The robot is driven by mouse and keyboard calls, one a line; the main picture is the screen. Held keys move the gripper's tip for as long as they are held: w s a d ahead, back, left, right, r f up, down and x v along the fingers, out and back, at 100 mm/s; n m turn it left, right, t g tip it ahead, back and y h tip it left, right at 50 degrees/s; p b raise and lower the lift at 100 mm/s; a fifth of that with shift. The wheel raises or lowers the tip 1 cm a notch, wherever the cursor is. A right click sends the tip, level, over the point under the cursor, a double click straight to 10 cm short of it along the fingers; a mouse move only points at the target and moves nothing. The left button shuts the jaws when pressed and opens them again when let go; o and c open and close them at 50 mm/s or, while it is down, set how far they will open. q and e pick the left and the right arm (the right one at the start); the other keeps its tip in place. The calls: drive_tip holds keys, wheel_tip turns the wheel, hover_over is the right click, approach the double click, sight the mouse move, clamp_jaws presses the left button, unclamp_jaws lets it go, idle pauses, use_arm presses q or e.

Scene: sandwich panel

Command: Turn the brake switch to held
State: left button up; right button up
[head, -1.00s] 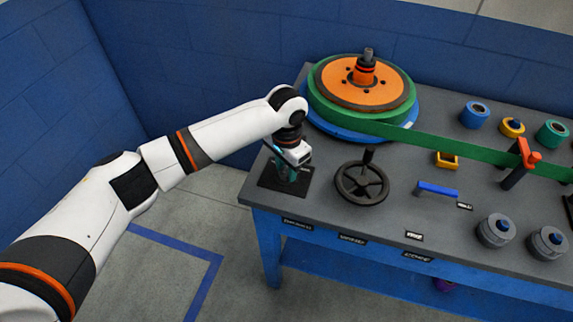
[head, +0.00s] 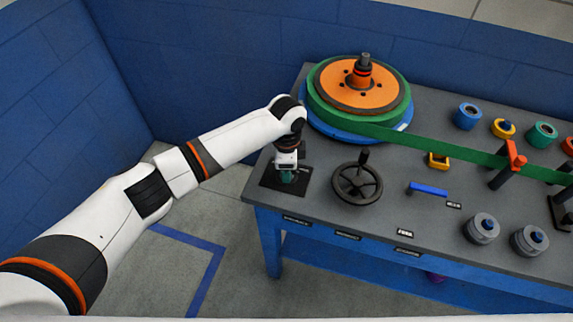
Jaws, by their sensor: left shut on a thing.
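My left gripper (head: 287,178) points down at the near left corner of the bench, over a dark square plate (head: 270,181). My right gripper is not in view.
A black handwheel (head: 357,184) with an upright knob stands just right of the plate. Behind is a large reel (head: 362,85) with a green band (head: 450,146) running right. A blue handle (head: 428,188) and grey knobs (head: 481,228) lie further right on the bench (head: 330,222).

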use_arm(q)
drive_tip(key=shift+m, duration=0.6)
drive_tip(key=o, duration=1)
drive_tip(key=shift+c, duration=0.2)
wheel_tip(320, 180, up, 12)
drive_tip(key=b, duration=0.1)
drive_tip(key=shift+b, duration=0.3)
